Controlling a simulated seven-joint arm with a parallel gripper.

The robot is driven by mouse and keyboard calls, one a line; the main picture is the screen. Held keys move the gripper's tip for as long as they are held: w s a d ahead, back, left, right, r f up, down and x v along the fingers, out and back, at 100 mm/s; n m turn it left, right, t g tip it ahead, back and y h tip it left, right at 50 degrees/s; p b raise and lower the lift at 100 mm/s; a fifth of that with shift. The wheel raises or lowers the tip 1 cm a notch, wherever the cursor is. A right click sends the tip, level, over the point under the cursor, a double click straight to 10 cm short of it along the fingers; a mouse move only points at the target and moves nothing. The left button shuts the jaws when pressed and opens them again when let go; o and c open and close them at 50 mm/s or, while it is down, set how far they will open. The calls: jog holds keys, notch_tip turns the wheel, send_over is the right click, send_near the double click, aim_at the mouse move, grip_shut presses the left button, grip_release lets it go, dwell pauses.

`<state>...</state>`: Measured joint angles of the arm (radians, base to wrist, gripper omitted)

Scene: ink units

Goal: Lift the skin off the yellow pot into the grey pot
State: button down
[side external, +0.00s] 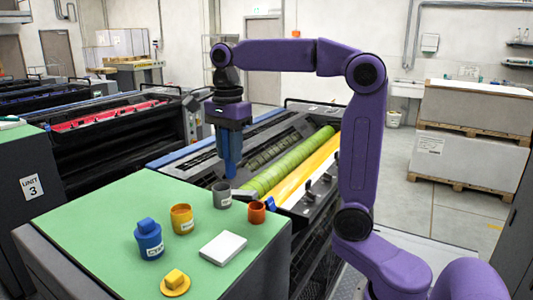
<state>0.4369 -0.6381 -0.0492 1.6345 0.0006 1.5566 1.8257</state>
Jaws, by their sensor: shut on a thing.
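The yellow pot (181,219) stands open on the green-topped bench (105,225); its inside looks amber, and I cannot make out a separate skin. The small grey pot (222,195) stands open behind it to the right, near the bench's far edge. My gripper (231,171) points down, its blue fingers shut, just above and behind the grey pot in the picture.
An orange-red pot (256,213) stands right of the grey pot. A lidded blue pot (148,241), a yellow lid with a knob (175,281) and a white block (222,248) are nearer the front. The press with green and yellow rollers (295,160) lies beyond the bench.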

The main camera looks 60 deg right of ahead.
jog(key=w+a+f, duration=0.2)
jog(key=w+a, duration=0.1)
jog(key=w, duration=0.3)
jog(key=w+a+f, duration=0.2)
jog(key=w, duration=0.5)
jog(key=shift+s+a+f, duration=0.1)
jog(key=shift+f, duration=4.45)
jog(key=shift+r, duration=0.1)
notch_tip(320, 180, up, 8)
jog(key=shift+f, duration=0.2)
